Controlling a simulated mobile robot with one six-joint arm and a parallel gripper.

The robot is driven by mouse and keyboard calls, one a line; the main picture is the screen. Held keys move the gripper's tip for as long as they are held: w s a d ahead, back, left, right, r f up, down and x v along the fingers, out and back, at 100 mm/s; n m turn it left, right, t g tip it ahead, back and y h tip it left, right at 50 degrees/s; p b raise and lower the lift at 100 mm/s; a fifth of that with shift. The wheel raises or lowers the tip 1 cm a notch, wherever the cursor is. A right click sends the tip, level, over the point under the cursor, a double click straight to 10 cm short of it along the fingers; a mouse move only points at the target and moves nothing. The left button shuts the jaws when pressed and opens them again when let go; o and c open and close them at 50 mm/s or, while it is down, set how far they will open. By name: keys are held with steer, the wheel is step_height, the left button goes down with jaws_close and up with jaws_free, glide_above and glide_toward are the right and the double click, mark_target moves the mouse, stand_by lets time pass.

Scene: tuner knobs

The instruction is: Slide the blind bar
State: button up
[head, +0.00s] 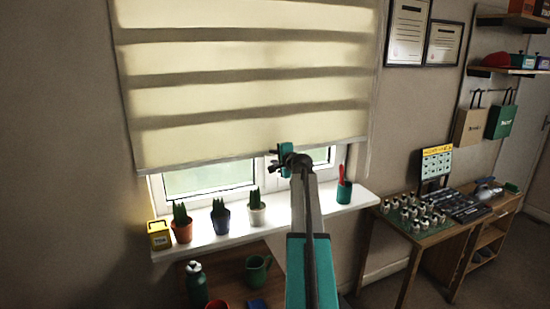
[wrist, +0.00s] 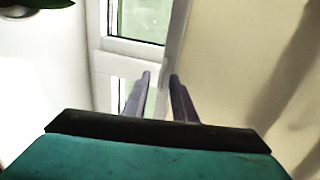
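The pale blind (head: 240,95) hangs over the window, with its bar (head: 210,161) along the bottom edge, above the sill. My gripper (head: 273,162) is at the bar, right of its middle in the head view. In the wrist view the two dark fingers of my gripper (wrist: 160,78) stand apart, with window and frame showing between them. The blind (wrist: 245,50) fills the right side there, and its lower edge runs down close to the right fingertip. I cannot tell whether that finger touches the bar.
The white sill (head: 275,218) holds a yellow tin (head: 159,235), several potted cacti (head: 221,218) and a green cup (head: 344,190) with a red item. A small table below holds a bottle (head: 196,285) and a mug (head: 258,270). A workbench (head: 440,215) stands at right.

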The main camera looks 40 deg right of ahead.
jaws_close()
stand_by(1.4)
